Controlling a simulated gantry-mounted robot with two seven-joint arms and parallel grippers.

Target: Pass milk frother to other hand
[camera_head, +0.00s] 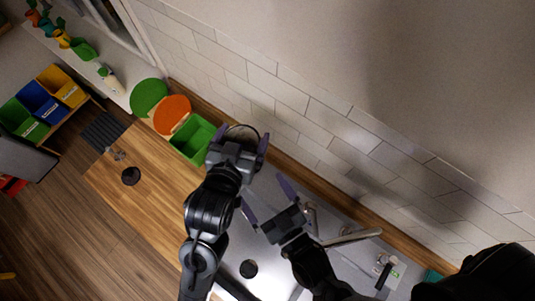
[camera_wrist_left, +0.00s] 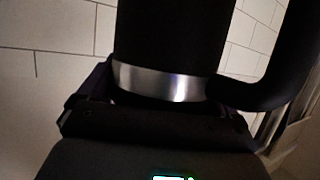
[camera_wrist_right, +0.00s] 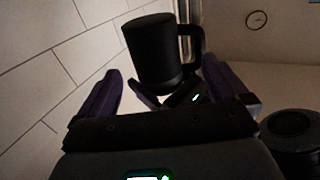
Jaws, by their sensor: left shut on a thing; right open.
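The milk frother is a black cylinder with a side handle and a silver band near its base. In the head view the frother (camera_head: 241,131) is mostly hidden by my left gripper (camera_head: 236,150), which is shut on it. The frother fills the upper middle of the left wrist view (camera_wrist_left: 170,35), handle at right. My right gripper (camera_head: 262,202) is open and empty, below and right of the left one. In the right wrist view the frother (camera_wrist_right: 152,48) appears upright beyond and between the spread purple fingers of the right gripper (camera_wrist_right: 168,92), apart from them.
A green bin (camera_head: 192,140) stands left of my left gripper, beside orange (camera_head: 172,113) and green (camera_head: 148,97) round pieces. A wooden counter (camera_head: 150,185) lies left; a grey metal surface with a faucet (camera_head: 345,238) lies below right. A tiled wall (camera_head: 290,100) rises behind.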

